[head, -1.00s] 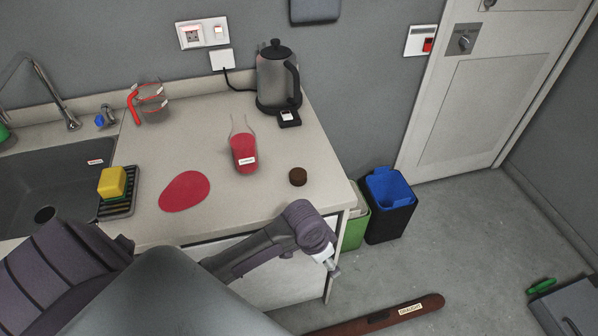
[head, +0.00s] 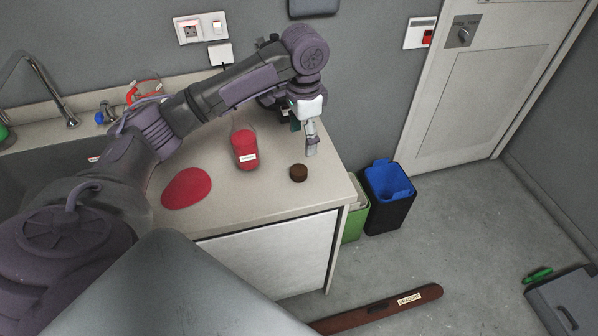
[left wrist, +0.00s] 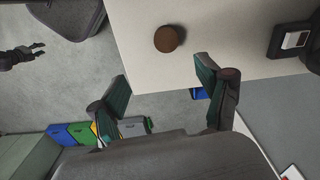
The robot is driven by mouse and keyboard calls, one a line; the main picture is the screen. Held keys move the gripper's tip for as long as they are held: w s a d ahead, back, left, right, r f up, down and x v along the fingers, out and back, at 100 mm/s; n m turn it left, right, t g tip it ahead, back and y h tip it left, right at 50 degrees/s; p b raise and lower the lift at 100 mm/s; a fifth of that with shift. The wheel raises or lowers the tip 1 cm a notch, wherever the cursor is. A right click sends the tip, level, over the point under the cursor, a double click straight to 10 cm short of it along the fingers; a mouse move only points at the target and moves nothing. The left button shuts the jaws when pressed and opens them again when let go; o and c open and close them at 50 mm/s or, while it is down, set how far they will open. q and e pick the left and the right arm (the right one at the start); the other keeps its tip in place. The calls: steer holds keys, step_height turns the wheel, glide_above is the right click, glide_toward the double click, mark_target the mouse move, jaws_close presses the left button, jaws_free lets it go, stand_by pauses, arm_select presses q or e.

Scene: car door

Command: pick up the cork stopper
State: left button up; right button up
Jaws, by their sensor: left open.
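The cork stopper (head: 298,172) is a short dark-brown round plug on the bare counter, near its right front part. In the left wrist view the cork stopper (left wrist: 168,39) lies beyond my fingertips, a little above the middle between them. My left gripper (head: 311,146) hangs over the right side of the counter, just behind and right of the cork, apart from it. In the left wrist view my left gripper (left wrist: 160,80) is open, with green-padded fingers and nothing between them. A small dark gripper (left wrist: 38,50), seemingly my right one, shows at the left edge there; its state is unclear.
A red mat (head: 187,188) lies farther left. The kettle is mostly hidden behind my left arm. Blue (head: 388,181) and green (head: 355,215) bins stand on the floor right of the counter (head: 262,204).

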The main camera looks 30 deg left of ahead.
arm_select(q)
steer(key=p, duration=0.1)
glide_above(298, 170)
steer(key=f, duration=0.6)
steer(key=shift+d+f, duration=0.3)
steer(key=shift+f, duration=0.5)
steer(key=shift+a+f+p, duration=0.1)
steer(key=shift+f+p, duration=0.25)
steer(key=f, duration=0.3)
steer(key=f+p, duration=0.1)
steer(key=shift+a+f, duration=0.25)
steer(key=c, duration=0.9)
